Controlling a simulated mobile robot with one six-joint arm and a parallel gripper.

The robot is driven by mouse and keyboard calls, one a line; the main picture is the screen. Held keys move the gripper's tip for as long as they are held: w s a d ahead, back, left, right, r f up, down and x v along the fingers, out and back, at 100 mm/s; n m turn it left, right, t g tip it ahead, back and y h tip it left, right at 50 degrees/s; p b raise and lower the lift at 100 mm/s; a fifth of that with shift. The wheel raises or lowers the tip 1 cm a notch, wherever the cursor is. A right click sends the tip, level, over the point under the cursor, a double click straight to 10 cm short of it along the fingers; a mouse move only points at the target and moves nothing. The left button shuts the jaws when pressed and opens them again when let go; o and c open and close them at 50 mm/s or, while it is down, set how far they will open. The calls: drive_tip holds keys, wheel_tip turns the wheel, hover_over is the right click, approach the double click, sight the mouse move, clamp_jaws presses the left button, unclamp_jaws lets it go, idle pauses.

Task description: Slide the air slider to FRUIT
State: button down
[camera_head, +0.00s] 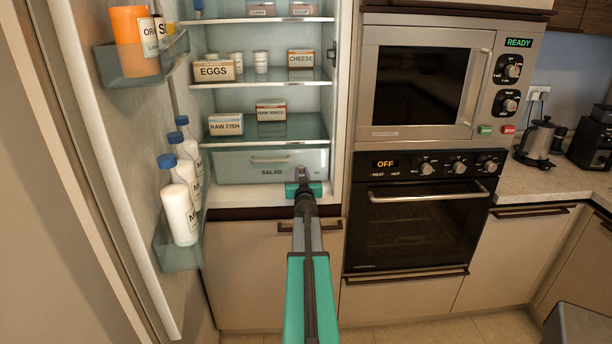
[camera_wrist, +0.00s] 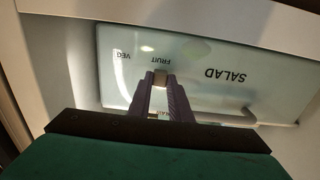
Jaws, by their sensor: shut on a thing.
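The SALAD drawer (camera_head: 235,167) is closed at the bottom of the open fridge; its front also shows upside down in the wrist view (camera_wrist: 205,95). The air slider's small pale knob (camera_wrist: 160,78) is between the tips of my gripper (camera_wrist: 161,82), which is shut on it. The printed word FRUIT (camera_wrist: 173,59) is just above the knob in the wrist view, a little to its right. VEG (camera_wrist: 122,55) is further left. A small label between the fingers is partly hidden. In the head view my gripper (camera_head: 304,186) is at the drawer's lower right.
Shelves above hold labelled boxes such as RAW FISH (camera_head: 226,124). The open fridge door with milk bottles (camera_head: 180,215) stands left. The oven (camera_head: 420,215) is right.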

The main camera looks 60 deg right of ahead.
drive_tip(key=c, duration=1.6)
unclamp_jaws()
drive_tip(key=shift+w+a, duration=0.2)
drive_tip(key=shift+w, duration=0.15)
drive_tip(key=shift+c, duration=0.2)
drive_tip(key=shift+o, duration=0.3)
drive_tip(key=shift+s+d, duration=0.15)
drive_tip(key=shift+s, duration=0.1)
drive_tip(key=b+v, duration=0.1)
drive_tip(key=v, duration=1.2)
drive_tip(key=shift+s+a+b, duration=0.25)
drive_tip(key=shift+a+b, duration=0.05)
drive_tip(key=shift+b, duration=0.05)
